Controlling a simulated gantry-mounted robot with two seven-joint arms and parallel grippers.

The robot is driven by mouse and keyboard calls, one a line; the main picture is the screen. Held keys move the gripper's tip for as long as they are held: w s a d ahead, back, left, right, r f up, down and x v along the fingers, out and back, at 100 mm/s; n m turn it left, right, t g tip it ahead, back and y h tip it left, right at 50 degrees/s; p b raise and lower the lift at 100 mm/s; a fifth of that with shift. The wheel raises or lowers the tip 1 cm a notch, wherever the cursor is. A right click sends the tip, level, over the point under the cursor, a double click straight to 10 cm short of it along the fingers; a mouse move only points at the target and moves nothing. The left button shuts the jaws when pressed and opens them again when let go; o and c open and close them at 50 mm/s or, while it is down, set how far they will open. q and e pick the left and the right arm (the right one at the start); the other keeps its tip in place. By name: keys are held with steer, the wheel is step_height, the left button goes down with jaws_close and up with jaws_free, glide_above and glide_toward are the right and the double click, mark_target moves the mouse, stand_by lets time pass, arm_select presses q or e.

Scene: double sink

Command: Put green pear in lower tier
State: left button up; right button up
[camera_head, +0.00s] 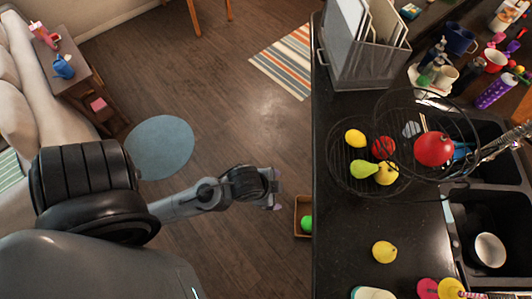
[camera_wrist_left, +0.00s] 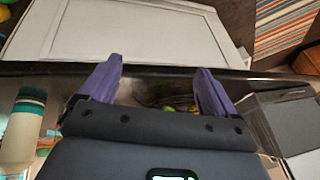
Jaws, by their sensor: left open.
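A two-tier black wire basket (camera_head: 331,172) stands on the dark counter. The green pear (camera_head: 364,168) lies in its lower, left-hand tier, beside a yellow lemon (camera_head: 355,137), a red fruit (camera_head: 382,147) and a yellow fruit (camera_head: 387,175). A large red fruit (camera_head: 434,148) sits in the raised tier. My left gripper (camera_head: 275,190) is left of the counter edge, over the floor side, apart from the basket. In the left wrist view its purple fingers (camera_wrist_left: 160,80) are spread with nothing held between them. My right gripper is not in view.
A yellow pear-like fruit (camera_head: 384,252) lies on the counter, below the basket. A grey bin (camera_head: 365,60) stands behind it. The double sink (camera_head: 455,215) is at right, with a bowl (camera_head: 489,250). A small box (camera_head: 298,203) holding a green object (camera_head: 307,223) is left of the counter.

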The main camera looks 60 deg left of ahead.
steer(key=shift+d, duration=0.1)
arm_select(q)
steer(key=s+n, duration=0.1)
steer(key=n, duration=0.1)
steer(key=s+n+g, duration=0.1)
steer(key=s+n, duration=0.1)
steer(key=shift+d+r, duration=0.1)
steer(key=shift+d, duration=0.05)
